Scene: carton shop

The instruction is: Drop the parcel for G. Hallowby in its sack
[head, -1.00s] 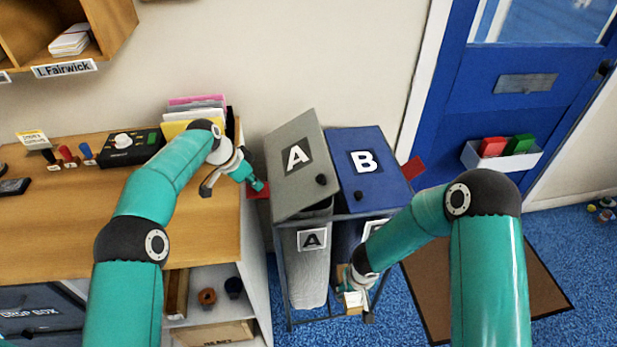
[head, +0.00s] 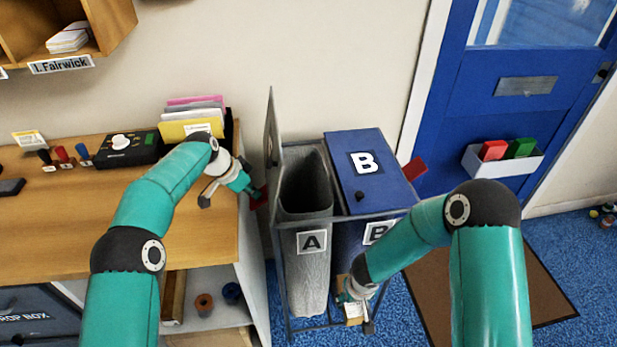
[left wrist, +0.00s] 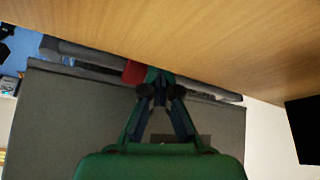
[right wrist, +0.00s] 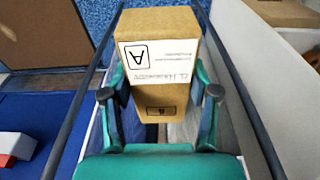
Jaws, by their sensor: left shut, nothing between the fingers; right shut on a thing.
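The brown carton parcel (right wrist: 180,22) carries a white label with a boxed letter A and small text that looks like a G. Hallowby line. My right gripper (right wrist: 160,95) is shut on it; in the head view the parcel (head: 354,314) is low in front of the stand, partly hidden. The grey sack A (head: 312,275) hangs in the stand with its mouth open. Its grey lid (head: 271,150) stands upright on the left side. My left gripper (head: 255,190) is shut and empty beside a red tab (head: 262,200) left of that lid; contact is unclear.
The blue lid of sack B (head: 375,185) is closed, right of sack A. The metal stand frame (head: 345,217) rims both. A wooden counter (head: 200,225) is at left. A blue door (head: 440,110) and brown mat (head: 500,290) are at right.

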